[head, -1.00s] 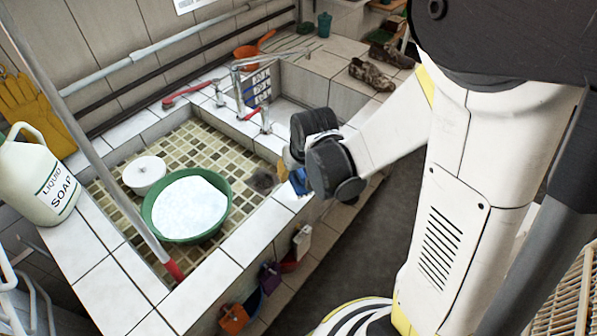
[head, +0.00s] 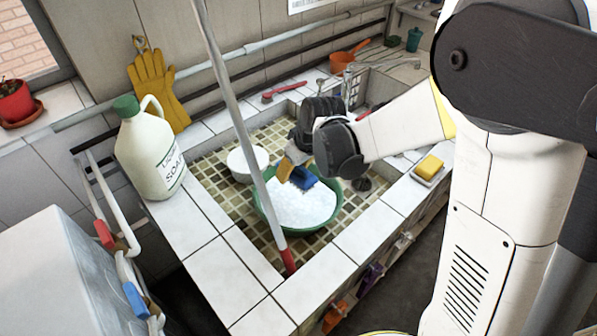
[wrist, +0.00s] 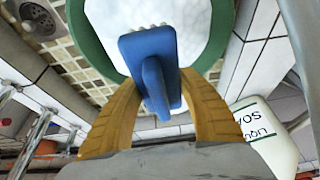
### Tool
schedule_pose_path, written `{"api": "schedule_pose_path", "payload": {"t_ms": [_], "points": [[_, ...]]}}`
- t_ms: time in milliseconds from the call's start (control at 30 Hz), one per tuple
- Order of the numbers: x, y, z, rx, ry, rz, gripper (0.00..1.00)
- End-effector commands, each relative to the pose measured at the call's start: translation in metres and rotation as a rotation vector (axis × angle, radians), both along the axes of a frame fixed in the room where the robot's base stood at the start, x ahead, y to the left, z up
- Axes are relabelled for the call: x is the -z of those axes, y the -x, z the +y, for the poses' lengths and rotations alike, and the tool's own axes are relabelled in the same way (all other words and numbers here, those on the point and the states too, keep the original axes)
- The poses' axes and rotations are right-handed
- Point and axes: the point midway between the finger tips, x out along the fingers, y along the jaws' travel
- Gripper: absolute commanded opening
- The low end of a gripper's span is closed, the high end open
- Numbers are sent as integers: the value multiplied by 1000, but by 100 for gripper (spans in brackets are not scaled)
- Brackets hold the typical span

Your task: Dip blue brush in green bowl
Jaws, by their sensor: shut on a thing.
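The green bowl (head: 262,212) stands on the tiled sink floor, full of white foam (head: 300,208). The blue brush (head: 304,177) is over the bowl's far part. My gripper (head: 291,168) is shut on the brush from above. In the wrist view, the brush (wrist: 148,48) sits between the yellow fingers of my gripper (wrist: 160,88), its pale bristle ends just showing at the far edge. The bowl's green rim (wrist: 88,40) curves around the foam behind the brush. I cannot tell whether the bristles touch the foam.
A white round container (head: 243,163) stands left of the bowl. A grey pole with a red end (head: 287,262) slants across the sink in front of the bowl. A soap jug (head: 148,152) stands on the left ledge. A yellow sponge (head: 429,166) lies on the right ledge.

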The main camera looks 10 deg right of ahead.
Motion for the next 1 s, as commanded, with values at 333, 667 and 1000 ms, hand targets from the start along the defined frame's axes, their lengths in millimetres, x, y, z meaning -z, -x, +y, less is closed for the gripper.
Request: {"api": "schedule_pose_path", "payload": {"t_ms": [333,667,1000], "points": [[37,0,0,2,0,0,21],[82,0,0,2,0,0,21],[114,0,0,2,0,0,21]]}}
